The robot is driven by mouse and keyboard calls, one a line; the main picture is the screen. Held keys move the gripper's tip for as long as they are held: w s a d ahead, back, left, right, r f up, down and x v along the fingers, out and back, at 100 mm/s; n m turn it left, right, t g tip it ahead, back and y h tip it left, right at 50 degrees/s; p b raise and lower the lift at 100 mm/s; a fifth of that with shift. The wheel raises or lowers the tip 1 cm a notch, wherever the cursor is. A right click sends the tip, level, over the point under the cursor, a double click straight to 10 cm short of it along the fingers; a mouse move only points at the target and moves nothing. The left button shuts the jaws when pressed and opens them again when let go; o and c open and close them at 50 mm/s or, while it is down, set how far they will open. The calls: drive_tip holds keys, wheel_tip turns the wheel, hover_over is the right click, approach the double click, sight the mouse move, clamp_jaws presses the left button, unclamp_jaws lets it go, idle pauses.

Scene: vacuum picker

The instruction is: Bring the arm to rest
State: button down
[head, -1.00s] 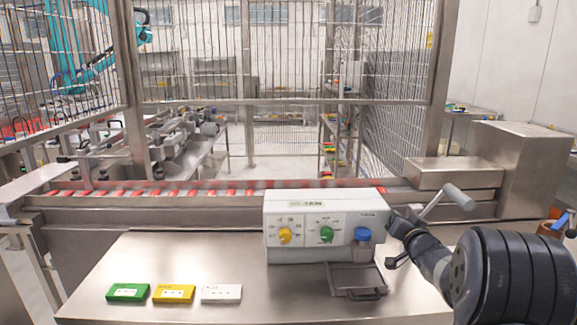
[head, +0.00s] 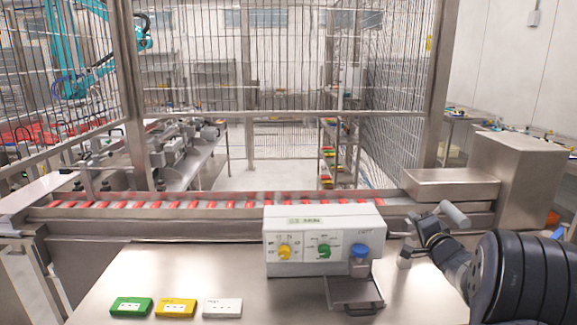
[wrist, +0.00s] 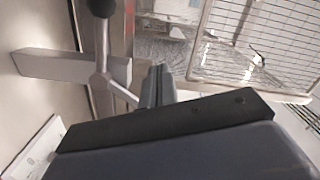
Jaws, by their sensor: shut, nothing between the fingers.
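My arm enters from the right of the head view. My gripper (head: 405,256) is just right of the white control box (head: 323,222), above the steel table, and looks apart from the box. In the wrist view the fingers (wrist: 158,86) are together with nothing between them. The box carries a yellow knob (head: 285,251), a green knob (head: 324,251) and a blue-capped part (head: 360,252). A grey-handled lever (head: 455,214) stands just behind my gripper and also shows in the wrist view (wrist: 101,45); I cannot tell whether they touch.
A tray (head: 354,291) sticks out in front of the box. Green (head: 131,307), yellow (head: 176,308) and white (head: 222,308) blocks lie at the front left of the table. A conveyor (head: 150,203) with red items runs behind, before a wire cage. The table's middle is clear.

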drive_tip(key=s+d+r+m, duration=0.1)
drive_tip(key=s+d+m, duration=0.1)
drive_tip(key=s+d, duration=0.4)
drive_tip(key=shift+s+r+m, duration=0.2)
drive_tip(key=shift+s+m, duration=0.1)
drive_tip(key=shift+s, duration=1.55)
drive_tip(key=shift+a, duration=0.1)
